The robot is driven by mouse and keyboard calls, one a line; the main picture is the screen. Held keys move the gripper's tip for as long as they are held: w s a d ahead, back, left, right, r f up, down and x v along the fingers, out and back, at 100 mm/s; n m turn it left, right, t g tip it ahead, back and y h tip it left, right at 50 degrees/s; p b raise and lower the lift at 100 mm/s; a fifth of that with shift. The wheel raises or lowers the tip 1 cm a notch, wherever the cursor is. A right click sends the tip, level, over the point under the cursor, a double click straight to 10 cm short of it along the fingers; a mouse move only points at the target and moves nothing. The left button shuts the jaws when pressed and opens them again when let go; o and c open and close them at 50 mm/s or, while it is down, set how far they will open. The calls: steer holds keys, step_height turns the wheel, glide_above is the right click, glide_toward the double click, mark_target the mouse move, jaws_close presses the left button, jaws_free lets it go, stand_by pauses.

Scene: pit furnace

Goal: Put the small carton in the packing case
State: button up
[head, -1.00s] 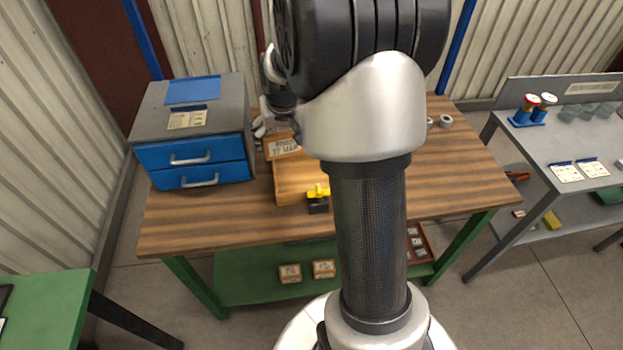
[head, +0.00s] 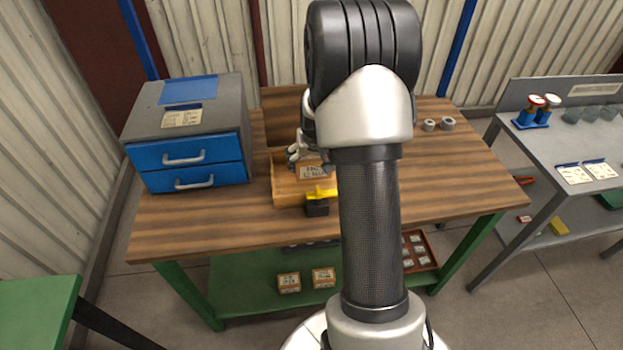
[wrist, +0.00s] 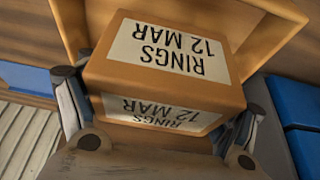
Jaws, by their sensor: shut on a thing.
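The small carton (head: 315,172) is an orange-brown box with a white label. In the wrist view the carton (wrist: 165,50) reads "RINGS 12 MAR" and sits between both fingers. My gripper (wrist: 158,95) is shut on it. The packing case (head: 287,200) is an open-topped wooden box on the workbench. In the head view the carton appears over the case's opening; I cannot tell whether it is below the rim. Case walls also show behind the carton in the wrist view (wrist: 72,25). My arm hides the case's right part.
A grey cabinet with blue drawers (head: 185,150) stands left on the bench (head: 440,175). A black-and-yellow object (head: 318,200) stands at the case's front. Two grey rings (head: 438,124) lie at the back right. Two more cartons (head: 305,280) sit on the lower green shelf.

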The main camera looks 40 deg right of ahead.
mark_target(312, 183)
steer(key=shift+f+b, duration=0.8)
steer(key=shift+f, duration=2.1)
steer(key=shift+f, duration=0.15)
steer(key=o, duration=1.4)
steer(key=shift+o, duration=0.2)
